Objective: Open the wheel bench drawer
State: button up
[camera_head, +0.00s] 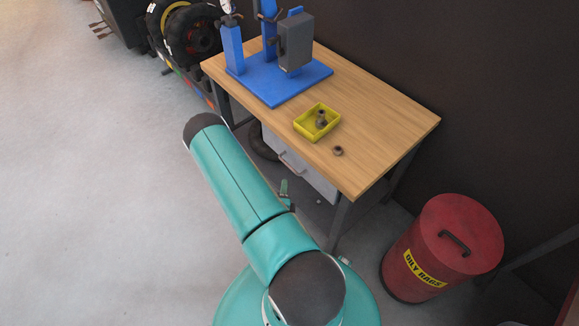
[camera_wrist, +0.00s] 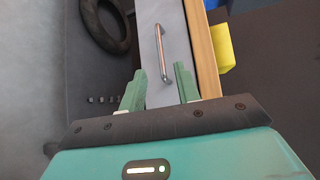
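The wheel bench (camera_head: 385,115) has a wooden top and dark legs. Its grey drawer (camera_head: 318,180) hangs under the top and looks shut, with a metal bar handle (camera_head: 291,163) on its front. In the wrist view the drawer front (camera_wrist: 155,20) and its handle (camera_wrist: 161,53) lie ahead of my gripper (camera_wrist: 160,80). The two green fingers are apart, with the near end of the handle showing between their tips. I cannot tell whether they touch it. In the head view my arm hides most of the gripper; a green finger shows near the drawer.
On the bench top are a blue stand (camera_head: 275,80), a yellow tray (camera_head: 330,124) with small parts, and a loose ring (camera_head: 338,151). A red oily-rags bin (camera_head: 440,250) stands right of the bench. Tyres (camera_head: 185,30) stand behind. The floor at left is clear.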

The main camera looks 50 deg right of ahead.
aim_at(290, 166)
jog(key=x, duration=0.8)
jog(key=s+x, duration=0.1)
jog(key=x, duration=0.3)
jog(key=shift+d+f, duration=0.25)
jog(key=shift+d, duration=0.4)
grip_shut()
